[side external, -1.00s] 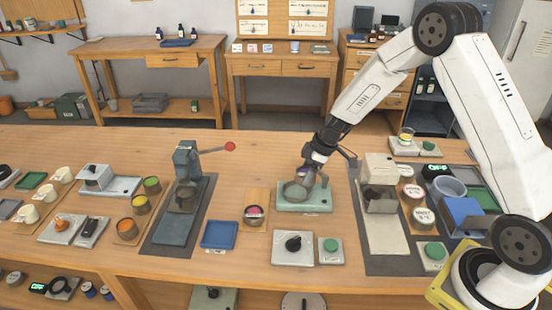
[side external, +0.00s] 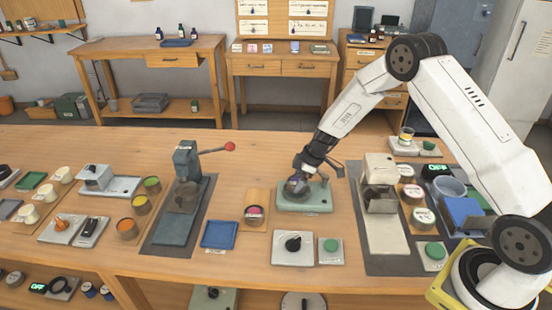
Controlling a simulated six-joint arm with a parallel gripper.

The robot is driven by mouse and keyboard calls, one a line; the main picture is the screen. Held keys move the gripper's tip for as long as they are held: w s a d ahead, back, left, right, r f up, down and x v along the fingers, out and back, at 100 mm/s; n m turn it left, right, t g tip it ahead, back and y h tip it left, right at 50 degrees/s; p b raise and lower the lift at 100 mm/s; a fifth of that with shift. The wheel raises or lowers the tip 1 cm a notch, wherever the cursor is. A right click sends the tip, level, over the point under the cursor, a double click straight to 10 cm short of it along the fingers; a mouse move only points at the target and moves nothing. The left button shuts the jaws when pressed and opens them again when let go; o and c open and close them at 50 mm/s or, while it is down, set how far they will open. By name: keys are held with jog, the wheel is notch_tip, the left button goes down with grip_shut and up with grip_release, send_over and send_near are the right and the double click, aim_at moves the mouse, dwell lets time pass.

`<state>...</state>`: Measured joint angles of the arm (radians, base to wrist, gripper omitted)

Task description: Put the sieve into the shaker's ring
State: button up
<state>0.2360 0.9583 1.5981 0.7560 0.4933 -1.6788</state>
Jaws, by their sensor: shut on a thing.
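The shaker (side external: 318,202) is a pale green block in the middle of the bench in the side external view. Its ring is on the left part of its top, largely covered by my gripper. My gripper (side external: 303,178) reaches down from the right and is shut on the sieve (side external: 296,187), a small grey round thing. The sieve is at the ring, low over the shaker. The picture is too small to tell whether it sits inside the ring or just above it.
A lever press (side external: 187,165) with a red-knobbed handle stands to the left. A blue tray (side external: 219,235) and a small cup (side external: 254,214) on a wooden board lie left of the shaker. A knob box (side external: 292,247) and a green button (side external: 331,246) are in front. A grey dispenser (side external: 380,170) stands at right.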

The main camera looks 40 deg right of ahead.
jog(key=shift+f, duration=0.75)
jog(key=shift+f, duration=0.1)
jog(key=o, duration=1.2)
jog(key=shift+c, duration=0.2)
jog(key=v, duration=1.2)
jog(key=shift+a, duration=0.1)
